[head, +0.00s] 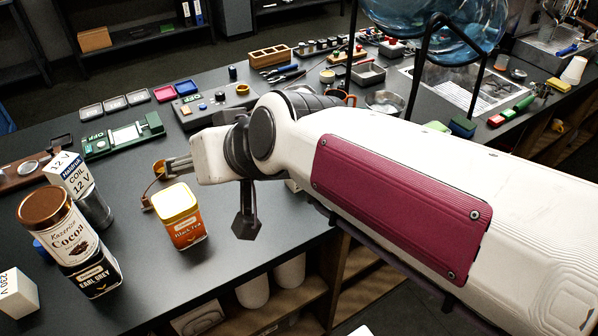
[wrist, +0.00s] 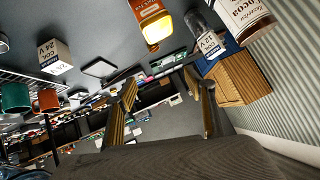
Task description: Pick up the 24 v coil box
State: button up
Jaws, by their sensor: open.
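The 24 V coil box (wrist: 53,55), white with dark lettering, stands at the upper left of the wrist view, which shows the bench tilted and turned over. I cannot make it out in the head view. My gripper (wrist: 162,92) is open and empty, its two fingers apart in the middle of the wrist view. The 24 V box is off to the left of the fingers, not between them. In the head view my gripper (head: 172,169) is above the bench near the orange tea tin. A 12 V coil box (head: 71,173) stands left of it and also shows in the wrist view (wrist: 210,44).
An orange tea tin (head: 182,217), a cocoa tin (head: 50,225) and an Earl Grey tin (head: 92,277) stand close by. A 230 V box (head: 16,293) is at the left edge. A green device (head: 124,135) lies behind.

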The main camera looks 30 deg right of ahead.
jog(key=w+d+r+m+t+h, duration=0.2)
jog(key=w+r+m, duration=0.1)
jog(key=w, duration=0.6)
jog(key=w+d+r+m+t+h, duration=0.2)
jog(key=w+r+m+t, duration=0.15)
jog(key=w, duration=0.45)
jog(key=w+d+f+m+g+h, duration=0.35)
jog(key=w+d+m+h, duration=0.2)
jog(key=d, duration=0.35)
jog(key=s+d+f+m+g+h, duration=0.2)
jog(key=s+f+g+h, duration=0.1)
jog(key=s+f+g, duration=0.2)
jog(key=s+d+f+m+g+h, duration=0.3)
jog(key=s+f+g, duration=0.3)
jog(key=f, duration=0.3)
jog(key=shift+s+g, duration=0.3)
jog(key=shift+g, duration=0.1)
jog(key=shift+f+h, duration=0.2)
jog(key=shift+h, duration=0.05)
jog(key=shift+f, duration=3.4)
